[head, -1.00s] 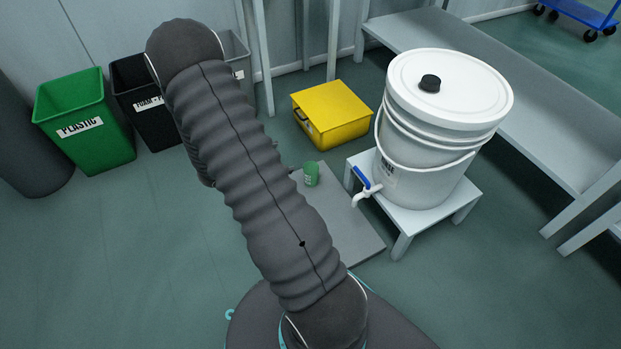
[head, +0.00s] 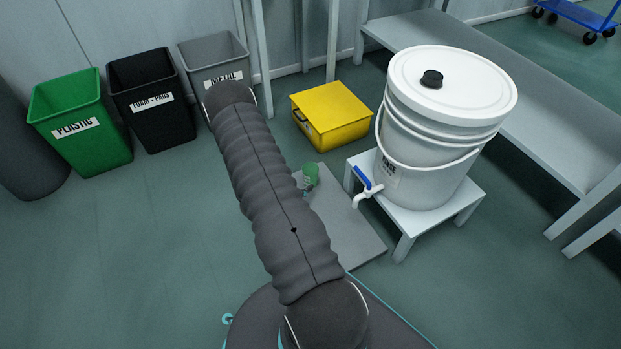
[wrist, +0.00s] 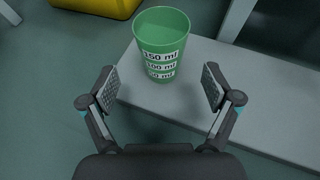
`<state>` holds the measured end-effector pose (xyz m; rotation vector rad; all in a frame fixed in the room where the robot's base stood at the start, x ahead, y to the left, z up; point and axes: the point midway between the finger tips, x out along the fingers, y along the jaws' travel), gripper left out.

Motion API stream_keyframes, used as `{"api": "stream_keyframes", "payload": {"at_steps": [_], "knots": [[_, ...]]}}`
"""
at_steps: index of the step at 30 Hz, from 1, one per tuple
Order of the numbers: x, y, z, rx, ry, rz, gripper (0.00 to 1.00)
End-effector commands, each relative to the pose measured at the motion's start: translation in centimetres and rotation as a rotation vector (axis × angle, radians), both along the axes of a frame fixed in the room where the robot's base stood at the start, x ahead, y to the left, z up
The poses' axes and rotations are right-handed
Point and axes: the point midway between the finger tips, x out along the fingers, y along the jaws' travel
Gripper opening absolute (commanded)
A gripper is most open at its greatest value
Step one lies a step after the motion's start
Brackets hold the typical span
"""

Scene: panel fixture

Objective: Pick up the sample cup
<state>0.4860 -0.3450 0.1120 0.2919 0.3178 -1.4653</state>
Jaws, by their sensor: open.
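The sample cup (wrist: 160,42) is green, with white volume labels on its side. In the wrist view it stands upright on a grey slab (wrist: 225,75), ahead of my gripper (wrist: 160,88). My gripper is open, one finger pad to the cup's lower left and the other to its lower right. Nothing is between the pads, and neither appears to touch the cup. In the head view the cup (head: 312,171) shows just right of my arm, and my gripper is mostly hidden behind the arm.
A white bucket (head: 440,135) with a blue-handled tap (head: 364,179) stands on a low white stand (head: 432,212) right of the cup. A yellow box (head: 332,116) is behind it. Labelled bins, such as the green plastic bin (head: 85,145), stand at the left. Floor at left is clear.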

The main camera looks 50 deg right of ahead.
Motion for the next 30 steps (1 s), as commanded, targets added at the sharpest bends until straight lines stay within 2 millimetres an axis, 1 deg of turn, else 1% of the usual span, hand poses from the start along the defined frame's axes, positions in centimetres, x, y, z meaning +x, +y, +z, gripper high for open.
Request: {"api": "stream_keyframes", "payload": {"at_steps": [1,3,8,15,18,22,27,28,29,30], "knots": [[0.0,-0.6,-0.3,0.0,0.0,-0.001,0.88],[0.0,-1.1,-0.5,0.0,0.001,-0.001,0.88],[0.1,-1.8,-0.7,0.0,0.0,-0.001,0.88],[0.1,-4.9,-1.7,-0.001,-0.001,-0.001,0.88],[0.2,-5.9,-2.1,-0.001,-0.001,-0.001,0.88],[0.3,-6.3,-2.2,0.0,0.0,0.001,0.88],[0.3,-6.3,-2.2,0.0,0.001,0.001,0.88],[0.3,-6.3,-2.2,0.0,0.001,0.001,0.86],[0.3,-6.3,-2.2,0.0,0.0,0.001,0.78],[0.3,-6.3,-2.2,0.0,0.0,0.001,0.68]]}}
